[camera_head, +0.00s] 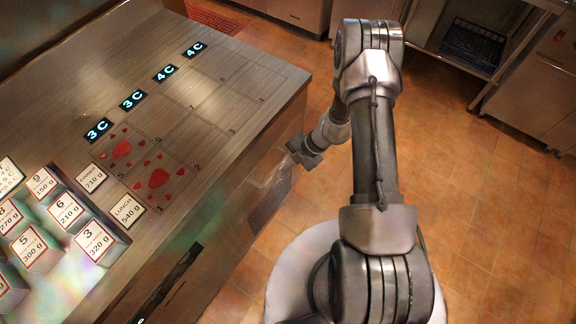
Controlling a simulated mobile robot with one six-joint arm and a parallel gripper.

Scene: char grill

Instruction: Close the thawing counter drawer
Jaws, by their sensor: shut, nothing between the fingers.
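The metal thawing counter (215,85) fills the left of the head view, with its top seen from above. Its front face (228,235) drops toward the floor on the side nearest me. A dark slot or handle recess (190,258) shows low on that face. I cannot clearly make out the drawer's edges or how far it stands out. My gripper (298,160) is shut and empty, pointing at the counter's front near its right end. I cannot tell whether it touches the front. The fingertips are small and partly merge with the reflective metal.
Labelled weight blocks (70,208) stand at the counter's left. A metal shelf unit (480,45) stands at the back right. The tiled floor (480,190) to the right is clear.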

